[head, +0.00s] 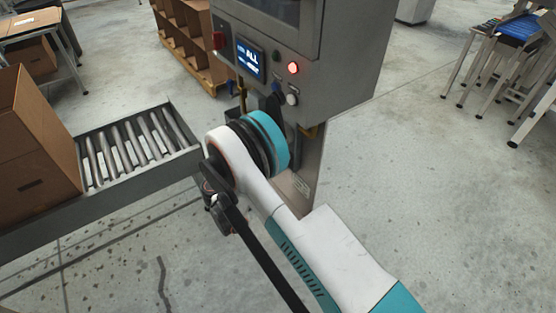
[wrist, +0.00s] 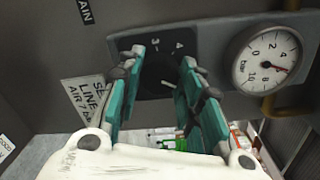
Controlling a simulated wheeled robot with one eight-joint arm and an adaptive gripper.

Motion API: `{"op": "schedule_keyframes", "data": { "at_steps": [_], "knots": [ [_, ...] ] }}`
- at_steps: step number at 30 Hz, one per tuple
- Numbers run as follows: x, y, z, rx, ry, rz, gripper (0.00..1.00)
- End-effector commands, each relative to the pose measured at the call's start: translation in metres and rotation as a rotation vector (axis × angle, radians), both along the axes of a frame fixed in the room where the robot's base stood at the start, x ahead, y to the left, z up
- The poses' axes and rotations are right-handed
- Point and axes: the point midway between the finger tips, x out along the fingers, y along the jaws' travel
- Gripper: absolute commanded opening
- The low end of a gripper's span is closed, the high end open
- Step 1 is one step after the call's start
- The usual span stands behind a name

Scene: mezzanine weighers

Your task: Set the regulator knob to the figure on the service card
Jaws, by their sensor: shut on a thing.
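In the wrist view my gripper (wrist: 162,60) has its two teal fingers on either side of a dark regulator knob (wrist: 157,76), shut on it. The knob sits on a black dial plate (wrist: 124,44) on the grey cabinet; the figures 3 and 4 show above it. A small light mark shows at the knob's lower right; I cannot tell its setting. A white service card (wrist: 85,97) at the left is partly covered by a finger; "LINE" and "AIR 7" can be read. In the head view my wrist hides the knob.
A round pressure gauge (wrist: 265,62) with a red needle is right of the dial, close to my right finger. The cabinet (head: 345,70) carries a screen (head: 250,60) and a red lamp (head: 293,68). A roller conveyor (head: 125,150) with a carton (head: 35,135) stands at left.

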Motion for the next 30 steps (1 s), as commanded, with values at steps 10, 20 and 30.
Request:
{"op": "schedule_keyframes", "data": {
  "at_steps": [10, 20, 30],
  "knots": [
    [-0.0005, -0.0003, -0.0012, 0.184, -0.270, 0.000, 0.10],
    [-0.0008, -0.0004, -0.0021, 0.357, -0.525, -0.001, 0.10],
    [-0.0007, -0.0005, -0.0025, 0.493, -0.727, -0.002, 0.10]
  ]
}}
